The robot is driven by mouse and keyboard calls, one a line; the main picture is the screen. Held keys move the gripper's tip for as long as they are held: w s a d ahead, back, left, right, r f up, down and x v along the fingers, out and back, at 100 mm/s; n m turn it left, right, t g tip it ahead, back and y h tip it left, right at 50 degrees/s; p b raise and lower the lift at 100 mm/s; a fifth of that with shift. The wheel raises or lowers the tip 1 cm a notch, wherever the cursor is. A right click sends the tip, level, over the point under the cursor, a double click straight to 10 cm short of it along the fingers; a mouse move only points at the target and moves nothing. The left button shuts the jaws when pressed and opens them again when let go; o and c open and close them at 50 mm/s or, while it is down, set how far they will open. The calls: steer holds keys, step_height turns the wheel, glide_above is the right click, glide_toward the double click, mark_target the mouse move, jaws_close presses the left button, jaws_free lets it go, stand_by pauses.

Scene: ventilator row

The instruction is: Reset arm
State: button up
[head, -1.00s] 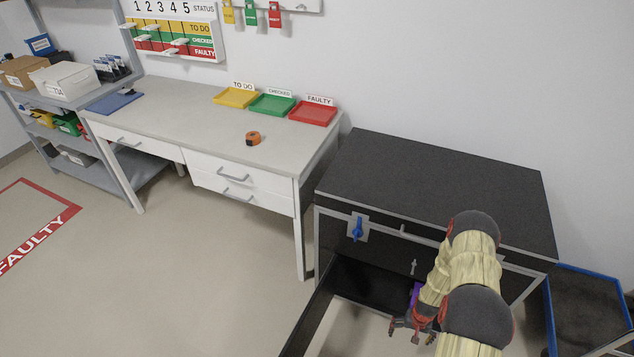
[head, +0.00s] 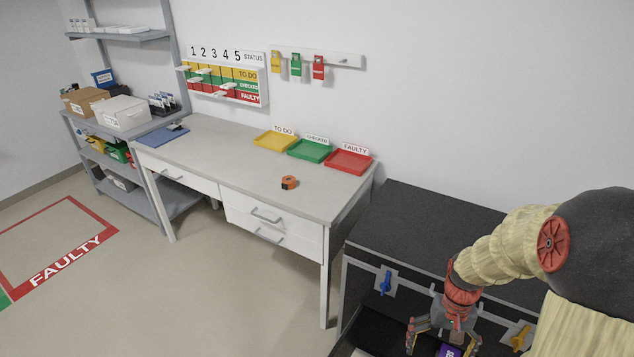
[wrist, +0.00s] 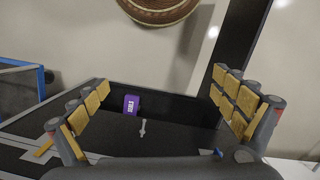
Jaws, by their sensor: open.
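My gripper (head: 443,335) is open and empty at the lower right of the head view, in front of the black cabinet (head: 430,225). My arm reaches in from the right edge. In the wrist view, my two padded fingers (wrist: 160,112) stand wide apart with nothing between them. A purple tag (wrist: 131,105) lies beyond the fingers, by the dark inner panel; part of it shows below my gripper in the head view (head: 449,351).
A blue latch handle (head: 385,283) and a yellow one (head: 520,337) sit on the cabinet front. A desk with an orange tape measure (head: 289,182) and yellow, green and red trays (head: 348,162) stands left. The floor before the desk is clear.

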steer(key=s+a+r+n+t+p, duration=0.1)
steer(key=s+a+r+t, duration=0.1)
steer(key=r, duration=0.8)
steer(key=s+a+r+n+t+p, duration=0.1)
steer(key=s+a+r+t, duration=0.2)
steer(key=r, duration=0.7)
steer(key=s+a+r+n+t+p, duration=0.1)
steer(key=s+a+r, duration=0.4)
steer(key=r, duration=0.5)
steer(key=shift+s+a+t+h, duration=0.2)
steer(key=shift+a+t+h, duration=0.1)
steer(key=shift+a+t, duration=0.6)
steer(key=shift+a, duration=0.2)
